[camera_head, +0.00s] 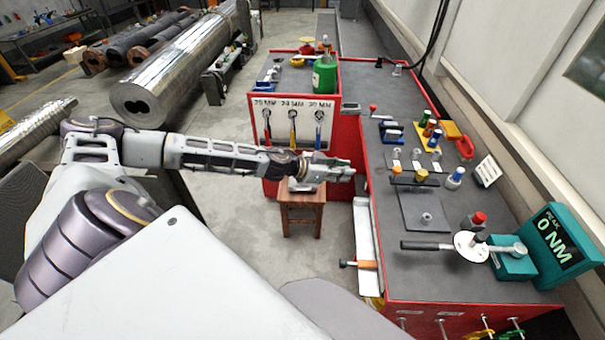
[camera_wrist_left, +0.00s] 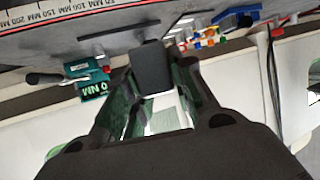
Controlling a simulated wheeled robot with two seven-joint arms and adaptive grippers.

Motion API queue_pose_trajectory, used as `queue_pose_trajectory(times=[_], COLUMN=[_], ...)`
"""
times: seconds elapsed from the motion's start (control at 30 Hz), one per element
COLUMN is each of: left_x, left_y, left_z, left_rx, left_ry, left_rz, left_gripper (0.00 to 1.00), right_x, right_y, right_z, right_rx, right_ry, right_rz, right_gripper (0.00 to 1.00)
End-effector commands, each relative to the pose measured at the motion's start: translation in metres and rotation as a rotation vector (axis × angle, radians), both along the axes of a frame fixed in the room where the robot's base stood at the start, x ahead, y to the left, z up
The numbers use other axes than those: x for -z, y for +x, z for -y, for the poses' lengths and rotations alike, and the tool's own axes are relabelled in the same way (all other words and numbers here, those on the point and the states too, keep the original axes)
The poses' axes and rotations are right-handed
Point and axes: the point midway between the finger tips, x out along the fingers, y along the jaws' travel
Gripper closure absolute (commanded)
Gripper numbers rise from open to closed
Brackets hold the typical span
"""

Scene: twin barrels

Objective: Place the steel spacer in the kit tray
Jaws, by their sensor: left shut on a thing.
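My left gripper (camera_head: 335,172) reaches in from the left, just short of the bench's left edge and above the wooden stool. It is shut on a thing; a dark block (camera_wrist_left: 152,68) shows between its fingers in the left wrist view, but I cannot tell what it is. A small silver ring-like part (camera_head: 426,217), possibly a steel spacer, sits on a flat dark grey plate (camera_head: 410,205) on the bench. I cannot tell for certain which piece is the kit tray. My right gripper is not in view.
The grey bench top (camera_head: 385,215) holds several small silver and yellow parts, bottles and a blue holder. A torque wrench (camera_head: 430,245) lies near the teal meter (camera_head: 555,245) reading 0 NM. A wooden stool (camera_head: 300,200) stands below the gripper.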

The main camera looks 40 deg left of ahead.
Motion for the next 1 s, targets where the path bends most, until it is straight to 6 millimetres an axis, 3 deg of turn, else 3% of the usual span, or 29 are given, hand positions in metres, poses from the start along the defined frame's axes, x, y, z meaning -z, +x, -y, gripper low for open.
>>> queue_pose_trajectory(times=[1.0], left_x=[0.016], left_y=[-0.013], left_z=[0.005], left_rx=[-0.127], left_ry=[-0.002], left_rz=[0.0], left_gripper=[1.0], right_x=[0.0], right_y=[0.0], right_z=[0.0], right_rx=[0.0], right_ry=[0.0], right_rz=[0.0], right_gripper=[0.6])
